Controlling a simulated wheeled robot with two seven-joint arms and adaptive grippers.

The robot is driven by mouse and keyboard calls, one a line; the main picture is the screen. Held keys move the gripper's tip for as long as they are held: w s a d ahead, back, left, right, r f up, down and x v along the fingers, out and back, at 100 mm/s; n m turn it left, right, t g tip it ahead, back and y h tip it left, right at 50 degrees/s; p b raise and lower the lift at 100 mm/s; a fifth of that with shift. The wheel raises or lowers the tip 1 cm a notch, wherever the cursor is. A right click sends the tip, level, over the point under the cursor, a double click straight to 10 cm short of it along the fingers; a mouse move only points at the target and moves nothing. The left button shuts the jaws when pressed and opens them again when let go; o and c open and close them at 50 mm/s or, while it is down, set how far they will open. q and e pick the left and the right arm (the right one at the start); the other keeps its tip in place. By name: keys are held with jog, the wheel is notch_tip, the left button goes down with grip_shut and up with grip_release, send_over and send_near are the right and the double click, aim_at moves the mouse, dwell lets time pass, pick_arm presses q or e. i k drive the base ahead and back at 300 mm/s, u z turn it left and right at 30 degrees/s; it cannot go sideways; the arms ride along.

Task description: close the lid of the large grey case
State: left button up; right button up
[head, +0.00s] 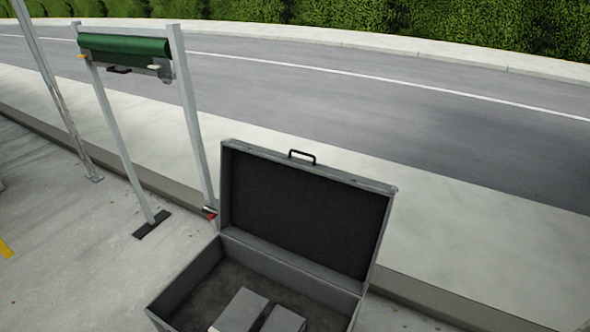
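The large grey case (187,284) stands open at the bottom middle of the head view, its lower edge cut off by the frame. Its lid (305,210) stands up at the back, leaning slightly backward, with its dark lining facing me. A black handle (302,156) sits on the lid's top edge. Inside the case lie light grey blocks (240,312) on a dark floor. Neither of my grippers shows in this view.
A metal frame (190,118) holding a green roll (124,47) stands behind and left of the case, with a foot (152,224) on the pavement. A kerb (430,296) runs behind the case. The road (400,105) and a hedge (450,22) lie beyond.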

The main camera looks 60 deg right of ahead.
aim_at(329, 224)
jog(key=i, duration=0.25)
jog(key=z, duration=1.95)
